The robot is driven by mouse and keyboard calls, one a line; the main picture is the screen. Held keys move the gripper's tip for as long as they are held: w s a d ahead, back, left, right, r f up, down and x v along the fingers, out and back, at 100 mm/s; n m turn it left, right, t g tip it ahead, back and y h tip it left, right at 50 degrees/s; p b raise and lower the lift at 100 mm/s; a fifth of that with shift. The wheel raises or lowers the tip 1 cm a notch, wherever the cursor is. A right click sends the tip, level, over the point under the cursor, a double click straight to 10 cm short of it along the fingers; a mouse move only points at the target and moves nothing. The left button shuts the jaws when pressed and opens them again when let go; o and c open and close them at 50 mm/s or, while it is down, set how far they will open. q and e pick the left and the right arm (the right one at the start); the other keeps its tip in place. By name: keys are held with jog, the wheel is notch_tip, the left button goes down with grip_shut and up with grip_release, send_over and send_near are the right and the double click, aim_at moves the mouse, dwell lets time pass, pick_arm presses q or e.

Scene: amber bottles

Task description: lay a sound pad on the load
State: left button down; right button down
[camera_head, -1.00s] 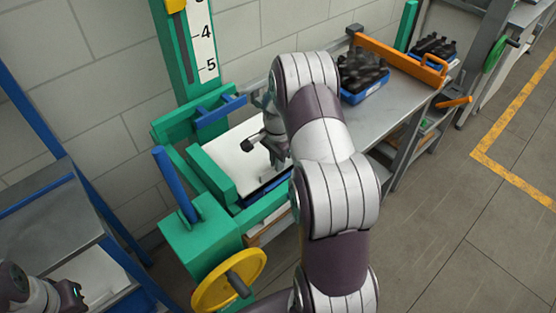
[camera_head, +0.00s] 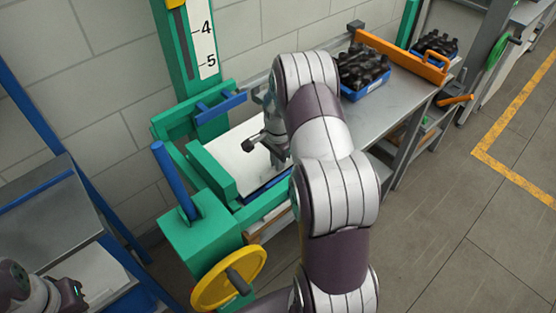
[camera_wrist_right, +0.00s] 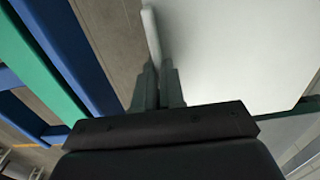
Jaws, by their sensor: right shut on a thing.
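A flat white pad (camera_head: 228,150) shows between the green frame parts of the press (camera_head: 212,172), over a blue edge at its front. My right gripper (camera_head: 268,148) is at the right part of the pad, partly hidden by my right arm. In the right wrist view my right gripper (camera_wrist_right: 158,88) is shut on the edge of a pale pad (camera_wrist_right: 235,50), which spreads out to the right. Whether the pad touches what lies under it cannot be told. My left gripper (camera_head: 70,292) is at the lower left corner, apart from the press; its jaws are unclear.
A blue rack (camera_head: 45,130) with a grey shelf and a white sheet (camera_head: 92,275) stands at the left. The press has a blue lever (camera_head: 174,182) and a yellow handwheel (camera_head: 228,280).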

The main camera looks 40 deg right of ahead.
jog(key=shift+f, duration=0.2)
jog(key=c, duration=1.1)
grip_release()
jog(key=shift+c, duration=0.2)
